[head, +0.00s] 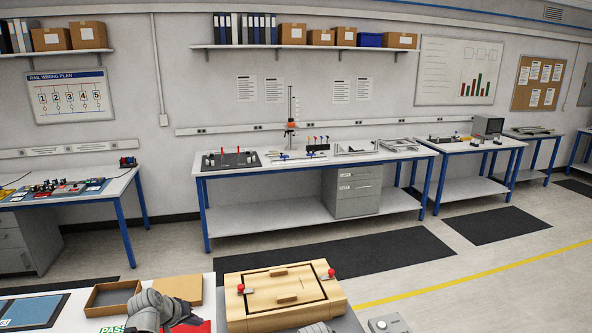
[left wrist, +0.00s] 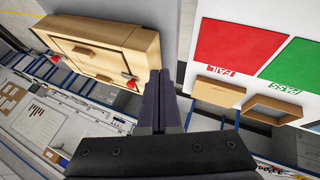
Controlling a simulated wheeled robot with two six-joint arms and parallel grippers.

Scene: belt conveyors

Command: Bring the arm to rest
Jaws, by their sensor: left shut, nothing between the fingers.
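My left gripper (left wrist: 165,98) shows in the left wrist view with its two dark fingers together and nothing between them. In the head view my grey left arm comes up at the bottom edge, left of a light wooden case (head: 285,312), and the fingertips cannot be made out there. The case has a handle piece on its lid and two red-knobbed clamps; it also shows at the upper left of the left wrist view (left wrist: 130,38). The gripper holds nothing and looks apart from the case. My right gripper is not in view.
An open cardboard box (head: 112,297) and a flat brown lid (head: 178,289) are left of the case. A red FAIL area (left wrist: 238,45) and a green PASS area (left wrist: 298,66) mark the white surface. A grey button box (head: 388,324) is at right. Workbenches line the wall.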

